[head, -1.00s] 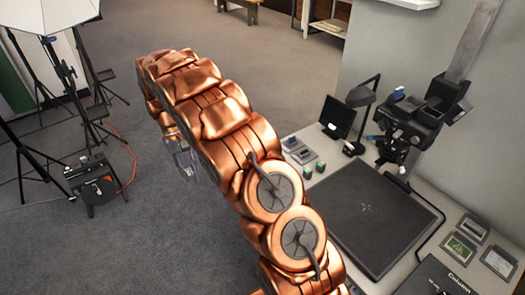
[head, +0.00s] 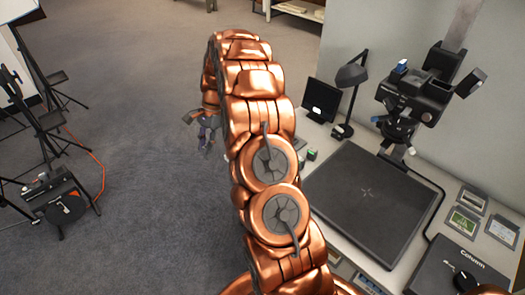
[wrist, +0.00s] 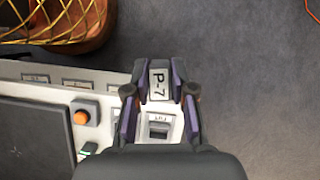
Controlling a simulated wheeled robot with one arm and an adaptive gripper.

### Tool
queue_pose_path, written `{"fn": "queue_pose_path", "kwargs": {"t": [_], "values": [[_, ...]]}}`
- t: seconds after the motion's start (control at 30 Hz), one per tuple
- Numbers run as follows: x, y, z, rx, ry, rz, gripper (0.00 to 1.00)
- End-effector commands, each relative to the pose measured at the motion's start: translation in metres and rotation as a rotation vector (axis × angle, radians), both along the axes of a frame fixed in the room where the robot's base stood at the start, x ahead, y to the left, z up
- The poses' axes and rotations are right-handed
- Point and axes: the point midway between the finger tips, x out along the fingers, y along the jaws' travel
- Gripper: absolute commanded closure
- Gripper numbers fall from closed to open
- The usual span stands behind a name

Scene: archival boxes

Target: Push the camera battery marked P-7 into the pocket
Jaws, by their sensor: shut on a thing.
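The camera battery marked P-7 (wrist: 159,86) is between the two purple-sided fingers of my gripper (wrist: 159,97) in the wrist view. Its label reads sideways. The gripper is shut on it. A grey slot-like fitting (wrist: 158,130) with a small label shows between the fingers, on a white panel. I cannot tell for sure whether it is the pocket. In the head view my gripper (head: 206,132) hangs at the far end of the arm, left of the worktable, and the battery cannot be made out there.
An orange button (wrist: 81,117) and a green-topped part (wrist: 88,151) are left of the gripper. In the head view a black mat (head: 370,210) and a copy-stand camera (head: 420,95) occupy the table.

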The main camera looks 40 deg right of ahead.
Motion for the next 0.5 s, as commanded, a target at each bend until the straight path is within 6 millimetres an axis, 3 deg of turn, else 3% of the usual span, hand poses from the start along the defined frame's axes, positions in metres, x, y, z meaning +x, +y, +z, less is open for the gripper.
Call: {"fn": "queue_pose_path", "kwargs": {"t": [0.03, 0.2, 0.5], "values": [[-0.005, -0.018, -0.012, 0.004, -0.001, -0.131, 1.0], [-0.018, -0.07, -0.036, 0.003, 0.001, -0.581, 1.0], [-0.05, -0.147, -0.07, -0.001, 0.002, -1.276, 1.0]]}}
